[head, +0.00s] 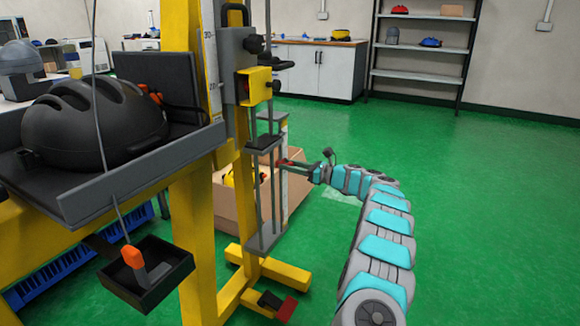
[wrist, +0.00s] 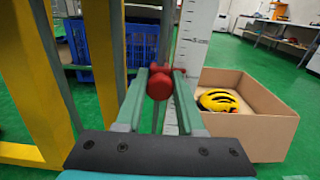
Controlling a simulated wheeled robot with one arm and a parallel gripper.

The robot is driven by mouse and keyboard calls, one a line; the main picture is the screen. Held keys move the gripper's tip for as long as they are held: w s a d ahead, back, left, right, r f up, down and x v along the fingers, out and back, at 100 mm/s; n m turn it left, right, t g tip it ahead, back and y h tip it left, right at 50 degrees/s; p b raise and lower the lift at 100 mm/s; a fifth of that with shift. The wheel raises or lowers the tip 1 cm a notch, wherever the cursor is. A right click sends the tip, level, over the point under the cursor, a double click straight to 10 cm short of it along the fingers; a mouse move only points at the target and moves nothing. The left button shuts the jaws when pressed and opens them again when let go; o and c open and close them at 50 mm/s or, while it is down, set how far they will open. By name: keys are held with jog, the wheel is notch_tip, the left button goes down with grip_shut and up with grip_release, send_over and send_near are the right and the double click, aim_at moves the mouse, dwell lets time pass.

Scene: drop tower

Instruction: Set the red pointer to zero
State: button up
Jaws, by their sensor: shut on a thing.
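The red pointer (wrist: 159,84) shows as a round red knob in the middle of the wrist view, with more red behind it. My gripper (wrist: 160,88) is shut on this knob, one grey-green finger on each side. In the head view, my gripper (head: 311,171) reaches in from the right to the red pointer (head: 289,162) at the slim grey frame on the tower. A white scale (wrist: 197,38) with dark marks stands upright just right of the pointer in the wrist view. Its figures are too small to read, so the pointer's exact reading cannot be told.
The yellow tower (head: 180,215) carries a black helmet (head: 95,120) on a grey platform. A cardboard box (wrist: 265,130) with a yellow helmet (wrist: 218,100) stands on the floor behind the scale. Yellow tower feet (head: 270,271) spread below. The green floor to the right is clear.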

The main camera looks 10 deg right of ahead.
grip_shut()
dwell(0.8)
